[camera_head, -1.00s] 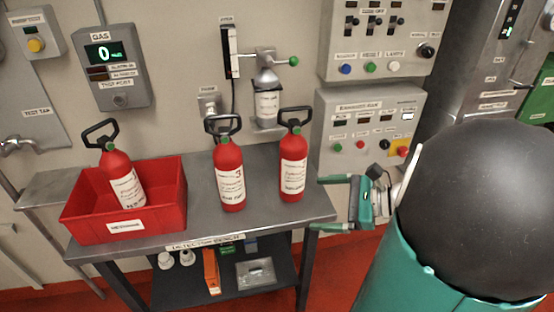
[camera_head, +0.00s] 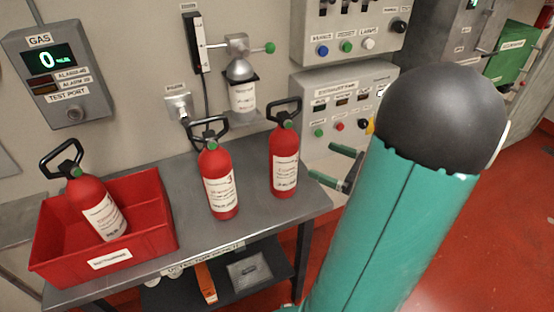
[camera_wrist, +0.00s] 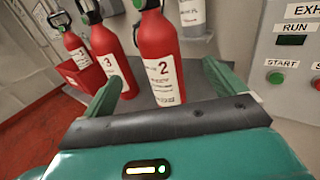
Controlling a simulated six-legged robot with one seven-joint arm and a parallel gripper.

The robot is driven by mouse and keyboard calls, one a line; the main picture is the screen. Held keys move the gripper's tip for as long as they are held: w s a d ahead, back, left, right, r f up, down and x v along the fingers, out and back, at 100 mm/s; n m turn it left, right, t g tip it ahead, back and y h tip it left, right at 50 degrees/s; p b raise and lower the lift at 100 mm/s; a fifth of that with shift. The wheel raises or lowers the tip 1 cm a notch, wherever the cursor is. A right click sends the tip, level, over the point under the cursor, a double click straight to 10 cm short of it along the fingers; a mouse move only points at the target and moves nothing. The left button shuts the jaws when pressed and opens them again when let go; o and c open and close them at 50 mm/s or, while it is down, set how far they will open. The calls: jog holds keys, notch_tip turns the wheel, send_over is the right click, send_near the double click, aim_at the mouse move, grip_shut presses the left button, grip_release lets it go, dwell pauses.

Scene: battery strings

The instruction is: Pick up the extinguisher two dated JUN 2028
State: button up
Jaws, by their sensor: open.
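A red extinguisher labelled 2 (camera_wrist: 157,50) stands upright in the wrist view, and it is the right-hand one on the bench in the head view (camera_head: 284,150). Its date is too small to read. My gripper (camera_wrist: 165,88) is open and empty, with the extinguisher's lower body seen between its two green fingers. In the head view my gripper (camera_head: 332,164) is to the right of this extinguisher, apart from it, with the fingers pointing left towards it. The wrist view cuts off the extinguisher's top.
Another extinguisher (camera_head: 218,180), labelled 3, stands on the metal bench (camera_head: 180,190) just left. A third (camera_head: 96,206) leans in a red bin (camera_head: 150,240). A wall-mounted sampler (camera_head: 239,70) hangs behind the bench. A control box (camera_head: 330,85) is on the wall behind my arm.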

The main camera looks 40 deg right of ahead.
aim_at(284, 143)
jog(key=x, duration=1.3)
jog(key=shift+a, duration=0.1)
grip_shut()
jog(key=shift+r, duration=0.1)
